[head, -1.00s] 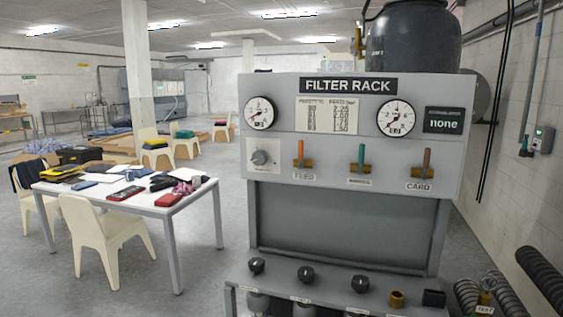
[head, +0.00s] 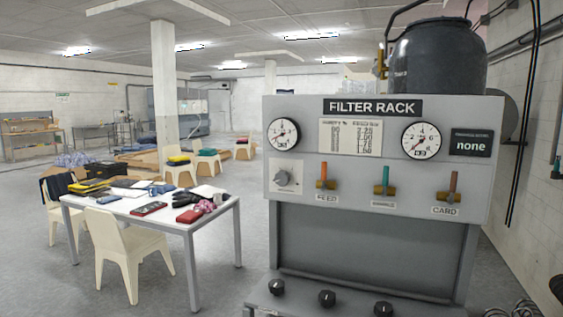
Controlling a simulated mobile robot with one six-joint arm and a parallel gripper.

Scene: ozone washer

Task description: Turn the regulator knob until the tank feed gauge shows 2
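The filter rack (head: 380,240) stands at the right of the head view, a grey panel with a sign on top. The regulator knob (head: 283,178) is a round grey dial on a pale plate at the panel's lower left. A round white gauge (head: 284,134) sits above it, and a second gauge (head: 421,140) with a small readout sits at the right. I cannot tell from their small print which is the tank feed gauge, and their readings are too small to read surely. My gripper is not in view.
Orange (head: 322,175), teal (head: 385,180) and brown (head: 453,186) levers line the panel's lower edge. Black knobs (head: 327,298) stand on the ledge below. A cluttered white table (head: 172,222) and chair (head: 128,250) stand left. Grey floor is open between table and rack.

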